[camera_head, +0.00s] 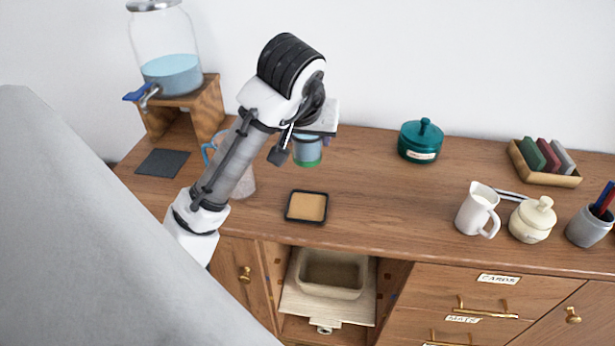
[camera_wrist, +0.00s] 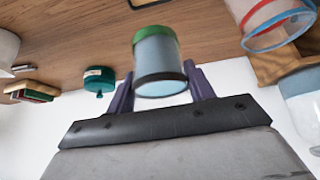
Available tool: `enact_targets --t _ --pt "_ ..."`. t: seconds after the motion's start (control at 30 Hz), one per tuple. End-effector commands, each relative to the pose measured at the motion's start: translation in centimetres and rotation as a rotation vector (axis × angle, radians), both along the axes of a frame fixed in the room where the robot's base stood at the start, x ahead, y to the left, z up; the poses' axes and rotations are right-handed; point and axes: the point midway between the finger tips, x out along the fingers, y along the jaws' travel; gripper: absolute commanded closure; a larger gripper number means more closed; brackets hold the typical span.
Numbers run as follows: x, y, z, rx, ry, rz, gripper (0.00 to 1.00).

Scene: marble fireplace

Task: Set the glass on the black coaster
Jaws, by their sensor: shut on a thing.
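My gripper (camera_wrist: 159,78) is shut on a glass (camera_wrist: 158,56), a bluish see-through tumbler with a green base and a dark rim. In the head view the glass (camera_head: 307,151) is above the wooden cabinet top, its green base down, beneath my gripper (camera_head: 314,135). A flat, dark grey-black square (camera_head: 162,163), which looks like the black coaster, lies bare at the left, in front of the drink dispenser's stand. A tan square coaster with a black rim (camera_head: 307,206) lies nearer the front edge, below the glass in the picture. Whether the glass touches anything below is unclear.
A clear vessel (camera_head: 248,187) stands partly hidden behind my arm. The dispenser (camera_head: 172,73) sits on a wooden stand (camera_head: 209,104) at back left. A teal pot (camera_head: 420,142), white pitcher (camera_head: 477,210) and sugar bowl (camera_head: 532,221) stand right.

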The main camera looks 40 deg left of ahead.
Motion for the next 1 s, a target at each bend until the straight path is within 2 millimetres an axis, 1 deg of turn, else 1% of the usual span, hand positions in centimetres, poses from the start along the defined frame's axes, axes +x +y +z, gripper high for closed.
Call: enact_targets --t 0.03,0.1,0.3,0.4,0.57,0.7,0.8,0.9,1.0 --pt "0.0 0.0 -1.5 -0.005 -0.001 0.000 0.80" --pt "0.0 -0.1 -3.2 -0.006 -0.001 -0.001 0.80" --pt "0.0 0.0 -7.4 -0.004 -0.001 0.000 0.80" --pt "0.0 0.0 -8.6 0.000 0.000 0.001 0.80" --pt "0.0 0.0 -9.8 0.000 0.000 0.000 0.80" --pt "-0.1 0.1 -11.9 -0.001 0.002 0.002 0.80" --pt "-0.1 0.1 -13.2 0.001 0.001 0.002 0.80" --pt "0.0 0.0 -13.6 0.002 -0.001 0.001 0.80" --pt "0.0 0.0 -13.6 0.002 -0.001 0.000 0.80"
